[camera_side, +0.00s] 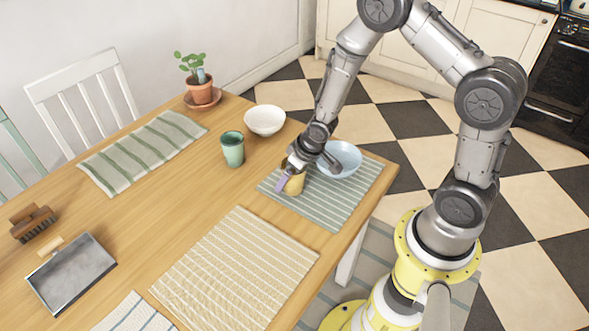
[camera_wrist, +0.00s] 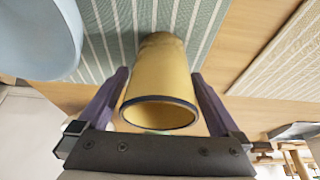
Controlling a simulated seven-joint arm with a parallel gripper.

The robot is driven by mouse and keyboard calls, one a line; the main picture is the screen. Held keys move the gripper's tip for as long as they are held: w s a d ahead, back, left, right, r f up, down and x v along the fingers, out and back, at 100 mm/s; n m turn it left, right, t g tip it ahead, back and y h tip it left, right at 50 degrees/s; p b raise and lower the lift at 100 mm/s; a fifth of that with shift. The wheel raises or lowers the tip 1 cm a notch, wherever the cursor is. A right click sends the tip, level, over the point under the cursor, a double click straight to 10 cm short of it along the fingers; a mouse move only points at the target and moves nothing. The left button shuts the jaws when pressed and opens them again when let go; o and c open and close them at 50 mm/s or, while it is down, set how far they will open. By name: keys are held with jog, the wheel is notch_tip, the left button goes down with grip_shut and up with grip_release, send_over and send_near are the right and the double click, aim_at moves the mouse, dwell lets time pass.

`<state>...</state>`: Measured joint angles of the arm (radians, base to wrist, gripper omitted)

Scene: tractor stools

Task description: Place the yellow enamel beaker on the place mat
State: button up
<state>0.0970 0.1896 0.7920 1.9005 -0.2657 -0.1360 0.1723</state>
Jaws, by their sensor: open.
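The yellow enamel beaker (camera_side: 295,184) is at the left part of the green striped place mat (camera_side: 335,205). In the wrist view the beaker (camera_wrist: 160,85) shows its dark-rimmed open mouth towards the camera, with its far end against the green mat (camera_wrist: 115,35). My gripper (camera_side: 288,177) is open, with one purple finger on each side of the beaker. In the wrist view my gripper's fingers (camera_wrist: 160,75) stand slightly apart from its walls. The gripper partly hides the beaker in the side view; its contact with the mat is hard to tell.
A light blue bowl (camera_side: 340,158) stands close behind the gripper on the green mat. A white bowl (camera_side: 265,120) and a green cup (camera_side: 232,149) stand left of it. A cream striped mat (camera_side: 235,270) lies bare in front. A dustpan (camera_side: 70,275) and brush (camera_side: 33,223) lie far left.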

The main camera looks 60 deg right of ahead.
jog(key=s+r+t+h, duration=0.1)
jog(key=s+r, duration=0.3)
jog(key=r, duration=0.7)
jog(key=s+r, duration=0.5)
jog(key=r, duration=0.6)
jog(key=s+a+r, duration=0.1)
jog(key=s+r, duration=0.2)
jog(key=s, duration=0.3)
jog(key=s+a+r+y, duration=0.1)
jog(key=s+a+r, duration=0.1)
jog(key=s, duration=0.5)
jog(key=shift+v, duration=0.95)
